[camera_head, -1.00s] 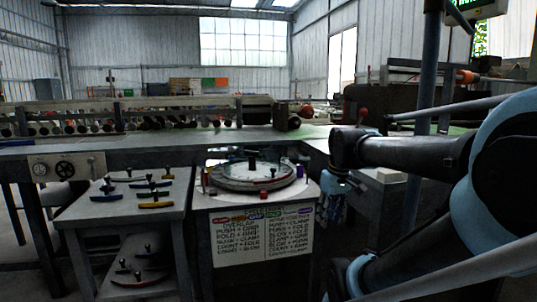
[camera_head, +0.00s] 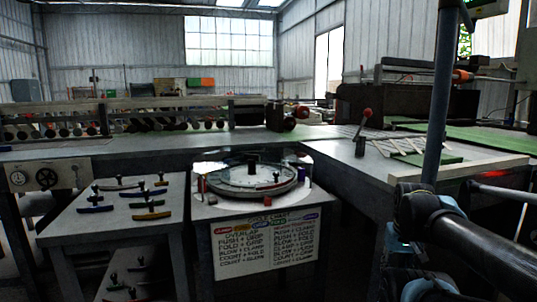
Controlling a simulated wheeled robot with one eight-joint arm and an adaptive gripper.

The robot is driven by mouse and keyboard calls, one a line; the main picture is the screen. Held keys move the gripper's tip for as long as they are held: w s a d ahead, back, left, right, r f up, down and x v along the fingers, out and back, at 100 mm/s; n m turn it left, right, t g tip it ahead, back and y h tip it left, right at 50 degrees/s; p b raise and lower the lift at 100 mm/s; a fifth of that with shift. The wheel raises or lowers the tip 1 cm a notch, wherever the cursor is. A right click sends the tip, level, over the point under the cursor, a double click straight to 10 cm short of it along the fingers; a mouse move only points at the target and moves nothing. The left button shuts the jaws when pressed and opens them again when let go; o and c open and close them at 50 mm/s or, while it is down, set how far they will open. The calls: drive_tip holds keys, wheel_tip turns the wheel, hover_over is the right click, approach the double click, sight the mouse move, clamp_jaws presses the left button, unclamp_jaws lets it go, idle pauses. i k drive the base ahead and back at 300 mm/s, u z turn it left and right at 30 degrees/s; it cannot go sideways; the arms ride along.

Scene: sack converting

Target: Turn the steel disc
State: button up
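The steel disc (camera_head: 250,180) is a round grey plate lying flat on a stand in the middle of the camera_head view. A dark upright knob (camera_head: 252,164) stands near its far side. My arm (camera_head: 470,245) is at the lower right, well apart from the disc. I cannot make out my gripper's fingers there, and nothing of mine touches the disc.
A chart panel (camera_head: 266,245) with handwritten words fronts the stand. A side table (camera_head: 120,225) at left holds several coloured handled tools. A red-knobbed lever (camera_head: 362,132) rises from the bench (camera_head: 350,170) at right. A dark post (camera_head: 441,95) stands at right.

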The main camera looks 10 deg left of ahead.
sight(240, 181)
drive_tip(key=z, duration=0.05)
drive_tip(key=k, duration=0.9)
drive_tip(key=u, duration=0.5)
drive_tip(key=i, duration=1)
drive_tip(key=u, duration=0.05)
